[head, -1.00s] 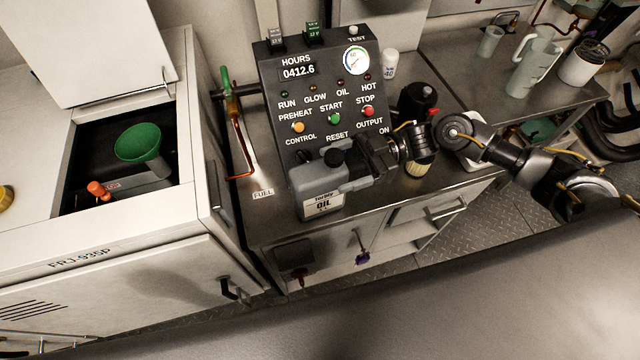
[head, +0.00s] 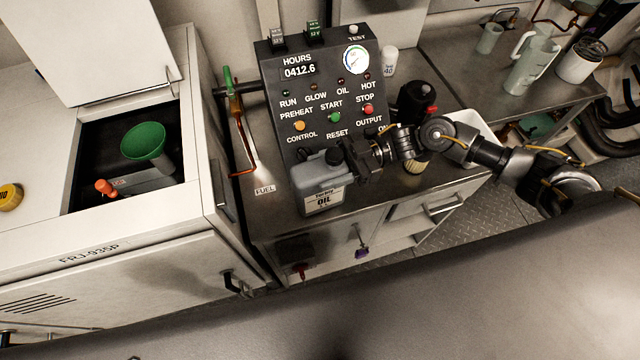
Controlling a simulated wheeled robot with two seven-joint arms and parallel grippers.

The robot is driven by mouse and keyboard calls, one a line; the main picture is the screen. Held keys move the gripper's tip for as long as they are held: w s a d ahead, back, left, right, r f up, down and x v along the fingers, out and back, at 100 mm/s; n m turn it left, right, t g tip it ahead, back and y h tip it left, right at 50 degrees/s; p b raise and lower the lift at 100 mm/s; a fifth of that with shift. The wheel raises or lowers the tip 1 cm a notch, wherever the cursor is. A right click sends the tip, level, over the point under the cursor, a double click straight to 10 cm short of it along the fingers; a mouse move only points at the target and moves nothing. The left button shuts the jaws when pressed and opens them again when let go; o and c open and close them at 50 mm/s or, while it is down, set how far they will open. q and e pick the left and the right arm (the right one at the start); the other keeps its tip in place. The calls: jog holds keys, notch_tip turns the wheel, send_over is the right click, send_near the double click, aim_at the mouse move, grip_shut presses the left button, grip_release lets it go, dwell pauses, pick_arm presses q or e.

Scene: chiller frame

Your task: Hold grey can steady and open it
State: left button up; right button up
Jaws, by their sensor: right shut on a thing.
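The grey can (head: 318,190) is an oil can with a white "OIL" label and a black cap (head: 334,157). It stands upright on the metal counter in front of the control panel, with its cap on. My right gripper (head: 354,161) comes in from the right and is shut at the can's upper right side, close to the cap. Its fingertips are small and dark here, so the exact spot of the grip is hard to see. My left gripper is not in view.
The black control panel (head: 318,95) stands right behind the can. A white cabinet (head: 120,260) on the left has an open hatch with a green funnel (head: 143,142) inside. A white cup (head: 389,62) and a dark container with a red part (head: 415,100) stand to the right.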

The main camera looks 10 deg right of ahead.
aim_at(327, 164)
grip_shut()
jog(key=shift+r, duration=0.1)
jog(key=shift+r, duration=0.1)
jog(key=shift+r, duration=0.25)
notch_tip(327, 164, up, 2)
jog(key=shift+r, duration=0.15)
jog(key=s+r+b, duration=0.3)
jog(key=s+r, duration=0.7)
jog(key=s, duration=0.4)
jog(key=shift+d, duration=0.15)
